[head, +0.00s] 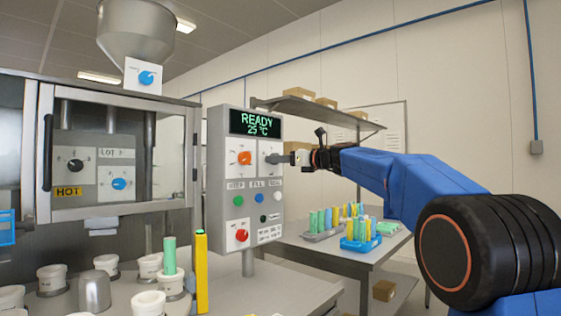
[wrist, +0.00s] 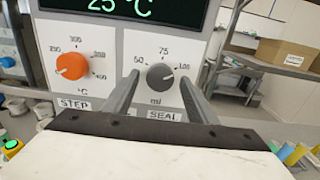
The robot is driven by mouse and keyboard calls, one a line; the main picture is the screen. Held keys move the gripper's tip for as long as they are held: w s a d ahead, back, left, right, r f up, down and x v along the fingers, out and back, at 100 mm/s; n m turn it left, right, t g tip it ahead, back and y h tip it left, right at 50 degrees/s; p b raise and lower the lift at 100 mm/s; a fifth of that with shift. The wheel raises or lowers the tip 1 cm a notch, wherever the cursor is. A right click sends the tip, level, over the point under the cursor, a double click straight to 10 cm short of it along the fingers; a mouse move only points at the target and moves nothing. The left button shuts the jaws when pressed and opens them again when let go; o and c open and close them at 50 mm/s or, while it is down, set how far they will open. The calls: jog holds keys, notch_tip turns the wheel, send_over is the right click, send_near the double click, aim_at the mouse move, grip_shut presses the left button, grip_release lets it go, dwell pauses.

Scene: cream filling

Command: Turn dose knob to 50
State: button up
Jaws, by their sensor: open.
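My gripper (head: 282,159) is in front of the right part of the control panel. In the wrist view the open gripper (wrist: 160,82) has one finger on each side of a grey knob (wrist: 160,76). A blue knob (head: 146,77) sits on a white plate below the hopper, and another blue knob (head: 119,184) is behind the cabinet window. No label reading "dose" is legible, so I cannot tell which knob it is.
An orange °C knob (wrist: 71,66) is left of the grey knob. The panel display (head: 256,124) reads READY 25 °C. Push buttons (head: 238,200) and a red knob (head: 241,235) are lower down. Cups stand on the front table, with a blue crate (head: 361,243) behind right.

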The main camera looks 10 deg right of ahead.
jog(key=c, duration=1.1)
jog(key=shift+o, duration=0.3)
jog(key=n, duration=0.4)
jog(key=shift+n, duration=0.4)
jog(key=n, duration=1.9)
jog(key=shift+r, duration=0.1)
